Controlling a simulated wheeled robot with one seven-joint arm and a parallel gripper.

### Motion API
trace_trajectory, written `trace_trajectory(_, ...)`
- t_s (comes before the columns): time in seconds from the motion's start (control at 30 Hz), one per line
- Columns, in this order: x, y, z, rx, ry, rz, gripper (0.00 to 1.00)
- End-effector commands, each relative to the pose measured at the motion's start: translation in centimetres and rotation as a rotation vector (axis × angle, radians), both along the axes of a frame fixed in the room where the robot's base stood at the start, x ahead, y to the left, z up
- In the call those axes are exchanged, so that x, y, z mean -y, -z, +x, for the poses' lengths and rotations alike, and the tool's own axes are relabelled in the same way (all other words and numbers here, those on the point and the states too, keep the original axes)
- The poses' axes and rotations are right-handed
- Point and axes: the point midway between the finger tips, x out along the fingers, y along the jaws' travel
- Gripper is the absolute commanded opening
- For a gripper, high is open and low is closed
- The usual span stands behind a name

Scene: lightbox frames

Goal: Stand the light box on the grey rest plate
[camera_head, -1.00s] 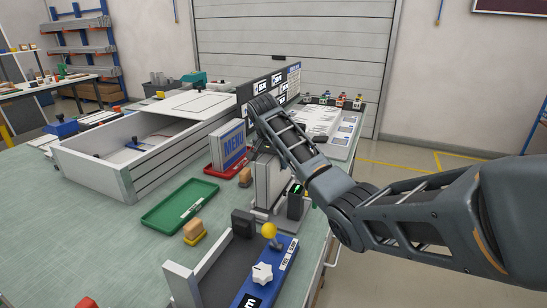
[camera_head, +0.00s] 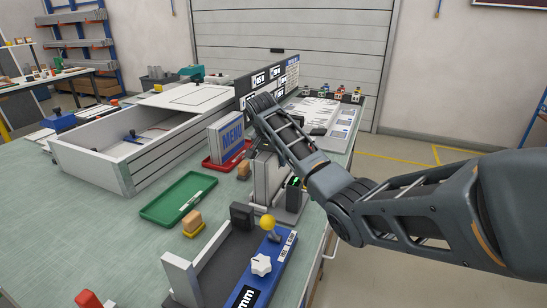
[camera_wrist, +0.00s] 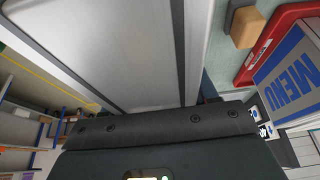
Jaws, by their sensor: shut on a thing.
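A slim pale box with grey edges, which I take for the light box (camera_head: 268,172), stands upright below my forearm. Its broad pale face (camera_wrist: 135,50) fills much of the wrist view, close up. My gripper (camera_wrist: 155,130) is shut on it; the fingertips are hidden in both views. The box is over or on a grey base (camera_head: 285,212) beside a dark unit with a green display (camera_head: 294,183). I cannot tell whether it touches that base, or whether the base is the rest plate. Another box marked MENU (camera_head: 226,142) stands in a red tray (camera_head: 228,162).
An empty green tray (camera_head: 178,198), a small tan block (camera_head: 192,218) and a fixture with a blue panel and yellow knob (camera_head: 267,222) are nearer. A large white open box (camera_head: 115,165) takes up the left. A tan block (camera_wrist: 247,27) lies near the held box. Bare table shows at front left.

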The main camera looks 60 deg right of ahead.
Motion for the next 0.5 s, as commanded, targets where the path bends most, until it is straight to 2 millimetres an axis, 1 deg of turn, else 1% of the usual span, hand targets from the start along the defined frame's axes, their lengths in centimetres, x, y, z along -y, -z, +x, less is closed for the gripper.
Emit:
trace_trajectory(0.27,0.03,0.40,0.04,0.002,-0.001,-0.002,0.00)
trace_trajectory(0.3,0.04,0.35,0.04,0.002,-0.001,-0.002,0.60)
trace_trajectory(0.5,0.02,0.39,0.03,0.001,0.000,-0.001,0.80)
